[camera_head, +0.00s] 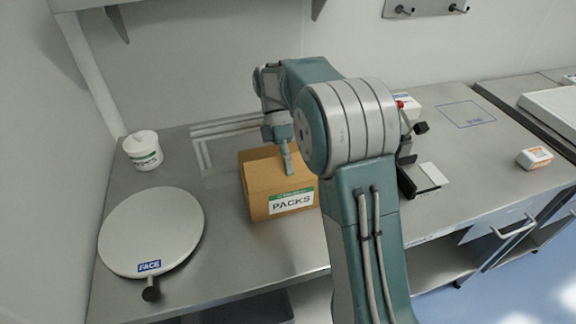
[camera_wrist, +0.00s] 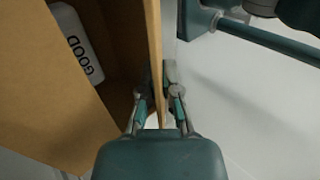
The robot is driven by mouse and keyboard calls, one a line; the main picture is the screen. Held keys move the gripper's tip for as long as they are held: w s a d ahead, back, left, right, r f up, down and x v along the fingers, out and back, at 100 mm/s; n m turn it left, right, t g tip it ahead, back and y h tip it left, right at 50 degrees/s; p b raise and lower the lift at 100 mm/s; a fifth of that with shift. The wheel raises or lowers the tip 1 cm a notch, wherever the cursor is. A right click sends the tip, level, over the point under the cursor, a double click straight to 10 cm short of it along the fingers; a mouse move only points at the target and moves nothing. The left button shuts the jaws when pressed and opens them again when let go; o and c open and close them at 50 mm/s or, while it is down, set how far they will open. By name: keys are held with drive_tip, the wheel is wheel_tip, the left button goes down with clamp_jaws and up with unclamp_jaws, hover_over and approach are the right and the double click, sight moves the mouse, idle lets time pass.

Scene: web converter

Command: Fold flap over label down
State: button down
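A brown cardboard box (camera_head: 260,208) stands on the steel bench in the head view, with a white and green PACKS label (camera_head: 291,201) on the side facing me. Above the label a cardboard panel, which looks like the raised flap (camera_head: 262,178), stands up. My gripper (camera_head: 289,172) is at its upper edge. In the wrist view the panel (camera_wrist: 155,50) is seen edge-on between the two fingers of my gripper (camera_wrist: 159,93), one on each side and close against it. A white item marked GOOD (camera_wrist: 78,45) lies inside the box. The fingertip contact is partly hidden.
A round grey disc marked FACE (camera_head: 152,232) and a white tub (camera_head: 142,150) are left of the box. A black stand (camera_head: 418,183) and an orange-white carton (camera_head: 534,158) are to the right. My arm hides the bench just right of the box.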

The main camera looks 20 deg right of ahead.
drive_tip(key=shift+f, duration=0.1)
idle(0.4)
drive_tip(key=c, duration=0.8)
unclamp_jaws()
drive_tip(key=shift+c, duration=0.2)
